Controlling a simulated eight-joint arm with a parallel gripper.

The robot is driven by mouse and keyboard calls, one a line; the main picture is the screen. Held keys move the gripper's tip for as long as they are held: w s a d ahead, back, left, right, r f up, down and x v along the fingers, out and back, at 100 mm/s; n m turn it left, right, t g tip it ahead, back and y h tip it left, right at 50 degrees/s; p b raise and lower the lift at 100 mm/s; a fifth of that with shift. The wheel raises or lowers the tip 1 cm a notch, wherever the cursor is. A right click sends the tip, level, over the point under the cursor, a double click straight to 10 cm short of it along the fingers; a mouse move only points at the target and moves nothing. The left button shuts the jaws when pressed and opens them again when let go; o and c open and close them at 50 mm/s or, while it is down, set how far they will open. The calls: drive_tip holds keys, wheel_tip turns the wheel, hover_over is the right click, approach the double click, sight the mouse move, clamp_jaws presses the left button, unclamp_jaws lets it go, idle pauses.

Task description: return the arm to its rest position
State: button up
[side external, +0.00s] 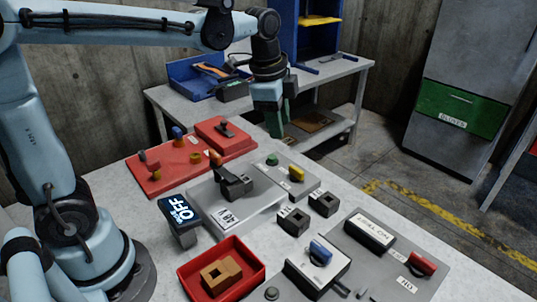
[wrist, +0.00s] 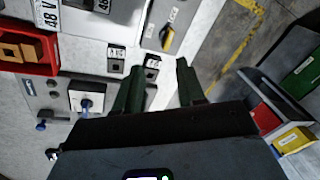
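My gripper (side external: 275,125) hangs from my arm above the far edge of the grey worktable (side external: 415,262), pointing down. In the wrist view, the two green fingers of my gripper (wrist: 160,82) stand apart with nothing between them. My gripper touches nothing that I can see. My arm reaches across the top of the side view, with the forearm about level and the wrist bent downward.
The worktable carries a red tray (side external: 258,262) with a brown block, a red panel (side external: 160,177), a display reading OFF (side external: 179,212), a grey 48 V unit (side external: 222,205), and two small black blocks. A back bench (side external: 185,108) holds a blue bin (side external: 190,85). Open floor lies to the right.

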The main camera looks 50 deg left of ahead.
drive_tip(key=shift+s+a+f+n+t, duration=0.2)
drive_tip(key=shift+s+f+n+t, duration=0.55)
drive_tip(key=shift+s+n, duration=1.15)
drive_tip(key=shift+s+a+f+n+t, duration=0.2)
drive_tip(key=shift+s+f+n+t, duration=0.55)
drive_tip(key=shift+s+n, duration=1.15)
drive_tip(key=shift+s+a+f+n+t, duration=0.2)
drive_tip(key=shift+s+f+n+t, duration=0.55)
drive_tip(key=shift+s+n, duration=1.1)
drive_tip(key=shift+w+r+n, duration=0.15)
drive_tip(key=shift+w+n, duration=0.2)
